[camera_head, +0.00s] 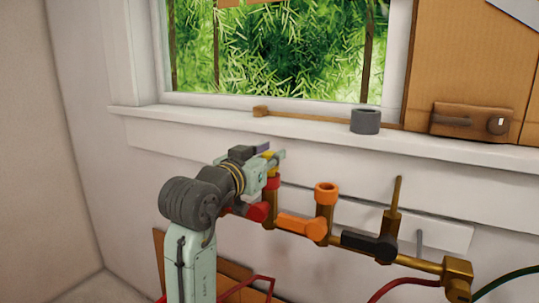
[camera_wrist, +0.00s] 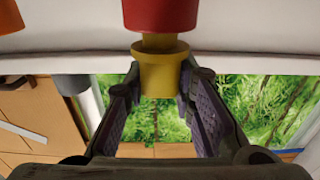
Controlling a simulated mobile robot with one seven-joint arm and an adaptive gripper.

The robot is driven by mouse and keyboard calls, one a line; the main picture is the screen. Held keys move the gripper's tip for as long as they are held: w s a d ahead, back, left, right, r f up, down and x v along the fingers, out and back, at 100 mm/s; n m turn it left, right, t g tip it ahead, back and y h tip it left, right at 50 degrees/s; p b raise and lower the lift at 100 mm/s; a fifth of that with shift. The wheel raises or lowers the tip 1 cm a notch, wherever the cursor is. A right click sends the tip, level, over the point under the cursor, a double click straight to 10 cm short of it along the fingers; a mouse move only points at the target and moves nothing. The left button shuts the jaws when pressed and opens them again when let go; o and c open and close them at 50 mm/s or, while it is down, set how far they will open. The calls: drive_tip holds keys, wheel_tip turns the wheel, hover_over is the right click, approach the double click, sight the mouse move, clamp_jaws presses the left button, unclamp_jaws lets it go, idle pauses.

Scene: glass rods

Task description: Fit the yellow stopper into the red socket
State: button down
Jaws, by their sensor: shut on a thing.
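My gripper (camera_head: 274,161) is at the leftmost upright of the brass pipe, shut on the yellow stopper (camera_head: 270,155). In the wrist view, which is upside down, the stopper (camera_wrist: 161,72) sits between the two fingers (camera_wrist: 160,88). Its wide collar faces the red socket (camera_wrist: 160,14), and its narrower neck meets the socket's rim. I cannot tell whether the neck is inside the socket. In the head view, the red socket (camera_head: 272,183) is right below the stopper, partly hidden by my gripper.
An orange socket (camera_head: 326,193) stands to the right on the same brass pipe (camera_head: 423,261). Red, orange (camera_head: 301,226) and black (camera_head: 369,244) valve handles stick out along it. A grey ring (camera_head: 365,121) sits on the windowsill (camera_head: 450,148) behind. Hoses hang at the lower right.

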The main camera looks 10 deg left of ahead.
drive_tip(key=shift+f+b, duration=0.5)
drive_tip(key=shift+f, duration=0.2)
drive_tip(key=c, duration=1.6)
unclamp_jaws()
drive_tip(key=shift+c, duration=0.2)
drive_tip(key=v, duration=1.1)
drive_tip(key=shift+r, duration=0.1)
